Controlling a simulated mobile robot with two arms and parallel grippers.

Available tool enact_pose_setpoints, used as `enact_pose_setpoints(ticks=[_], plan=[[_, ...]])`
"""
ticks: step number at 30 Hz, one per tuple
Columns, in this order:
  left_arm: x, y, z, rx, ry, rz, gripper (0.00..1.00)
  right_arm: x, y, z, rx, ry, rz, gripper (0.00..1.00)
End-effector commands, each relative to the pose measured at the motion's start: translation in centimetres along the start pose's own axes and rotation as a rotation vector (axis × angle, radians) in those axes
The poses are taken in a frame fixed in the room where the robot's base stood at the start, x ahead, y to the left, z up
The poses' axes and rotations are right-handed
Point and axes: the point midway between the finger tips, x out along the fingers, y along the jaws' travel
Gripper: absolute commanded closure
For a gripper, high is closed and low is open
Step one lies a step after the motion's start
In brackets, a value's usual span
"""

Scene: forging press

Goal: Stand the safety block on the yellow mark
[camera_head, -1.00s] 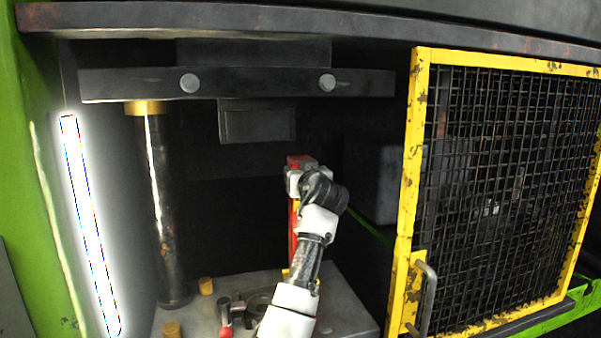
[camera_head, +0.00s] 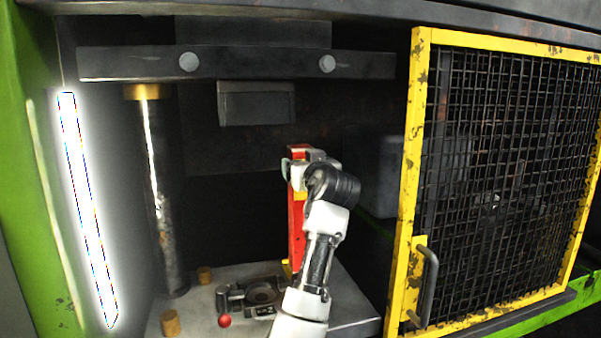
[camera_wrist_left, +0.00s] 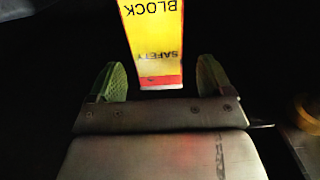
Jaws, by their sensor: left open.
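The safety block (camera_head: 297,225) is a tall red bar with a yellow label, standing upright near the back of the press bed. Its label with "SAFETY" and "BLOCK" fills the top middle of the left wrist view (camera_wrist_left: 152,35). A bit of yellow (camera_head: 286,267) shows at its foot, perhaps the yellow mark; most of it is hidden behind the block and my arm. My left gripper (camera_head: 300,165) is near the block's top. In the left wrist view its green-padded fingers (camera_wrist_left: 159,72) are open, one on each side of the block, with dark gaps between. My right gripper is not in view.
The dark upper die (camera_head: 256,103) hangs above the bed, left of the block. A pillar (camera_head: 160,195) stands at left. The grey bed (camera_head: 190,305) carries a round fixture (camera_head: 262,291), a red-knobbed lever (camera_head: 224,320) and two tan plugs. A yellow-framed mesh guard (camera_head: 418,180) stands at right.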

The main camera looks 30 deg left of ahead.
Motion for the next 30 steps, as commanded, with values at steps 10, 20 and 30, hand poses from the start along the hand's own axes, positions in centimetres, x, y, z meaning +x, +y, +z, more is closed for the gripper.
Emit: enact_pose_setpoints(ticks=[10, 20, 30], plan=[[-6.4, 0.1, 0.3, -0.002, 0.001, 0.003, 0.19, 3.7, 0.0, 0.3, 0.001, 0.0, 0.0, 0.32], [-7.3, 0.0, 0.0, 0.001, 0.0, 0.0, 0.19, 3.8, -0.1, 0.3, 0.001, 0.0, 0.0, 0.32], [-7.3, 0.0, 0.0, 0.001, 0.0, 0.0, 0.19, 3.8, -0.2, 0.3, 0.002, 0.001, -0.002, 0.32]])
